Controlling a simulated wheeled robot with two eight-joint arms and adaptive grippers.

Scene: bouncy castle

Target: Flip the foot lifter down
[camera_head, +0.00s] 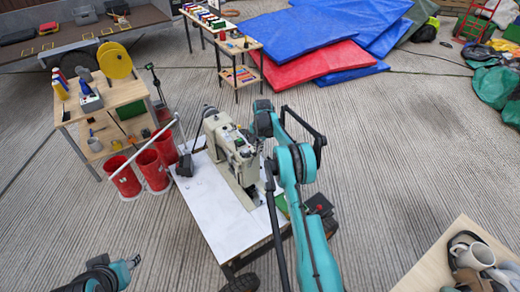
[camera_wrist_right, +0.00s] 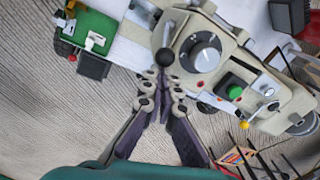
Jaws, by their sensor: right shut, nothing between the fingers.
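The beige sewing machine (camera_head: 222,140) stands on a white-topped table in the head view, with my right arm in front of its right side. In the right wrist view, its head shows a round grey dial (camera_wrist_right: 205,58), a green button and small levers. A dark lever with a black ball end (camera_wrist_right: 165,57) lies just beyond my right fingertips; I cannot tell for sure that it is the foot lifter, nor whether they touch. My right gripper (camera_wrist_right: 161,85) is shut and empty. My left gripper (camera_head: 133,263) is low at the left, away from the machine, its jaws unclear.
The white table (camera_head: 200,200) has bare space left of the machine. Red buckets (camera_head: 125,178) and a wooden shelf table (camera_head: 112,95) stand to its left. A wooden surface with cups (camera_head: 430,268) is at lower right. Blue and red mats (camera_head: 310,65) lie behind.

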